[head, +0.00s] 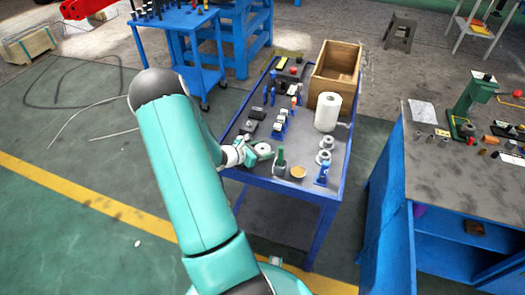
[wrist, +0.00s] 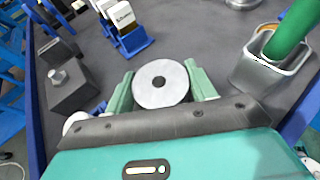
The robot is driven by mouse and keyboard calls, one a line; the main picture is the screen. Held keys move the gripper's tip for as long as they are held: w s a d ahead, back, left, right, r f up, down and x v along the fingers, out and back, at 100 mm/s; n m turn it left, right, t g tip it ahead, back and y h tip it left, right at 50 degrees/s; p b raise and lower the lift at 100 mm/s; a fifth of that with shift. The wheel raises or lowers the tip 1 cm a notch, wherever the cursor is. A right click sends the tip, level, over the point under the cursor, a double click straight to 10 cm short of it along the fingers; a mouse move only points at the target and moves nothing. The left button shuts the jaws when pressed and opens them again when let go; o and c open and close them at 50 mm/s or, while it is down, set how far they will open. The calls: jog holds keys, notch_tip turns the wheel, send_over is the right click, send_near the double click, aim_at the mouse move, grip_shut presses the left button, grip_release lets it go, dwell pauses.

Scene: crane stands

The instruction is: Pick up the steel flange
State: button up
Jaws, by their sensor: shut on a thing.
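The steel flange (wrist: 177,92) is a round grey disc with a dark centre hole. In the wrist view it sits between the two green fingers of my gripper (wrist: 162,88), which is shut on it. In the head view the flange (head: 263,149) shows at the near left part of the blue table, beside my gripper (head: 252,154). I cannot tell whether the flange still touches the table top.
On the blue table (head: 252,183), a green-handled tool in a metal cup (wrist: 268,62) stands close right of the flange. A dark block (wrist: 72,88) is at left. A paper roll (head: 327,112), stacked grey discs (head: 324,157) and a wooden box (head: 333,75) stand farther off.

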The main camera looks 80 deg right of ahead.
aim_at(262, 148)
jog(key=shift+r, duration=0.1)
jog(key=shift+r, duration=0.45)
notch_tip(262, 148, up, 2)
jog(key=shift+r, duration=0.1)
jog(key=s+d+r, duration=0.3)
jog(key=d+r, duration=0.6)
jog(key=d, duration=0.4)
jog(key=shift+s+d+r, duration=0.2)
jog(key=shift+d+r, duration=0.15)
jog(key=shift+r, duration=0.05)
jog(key=shift+w, duration=0.1)
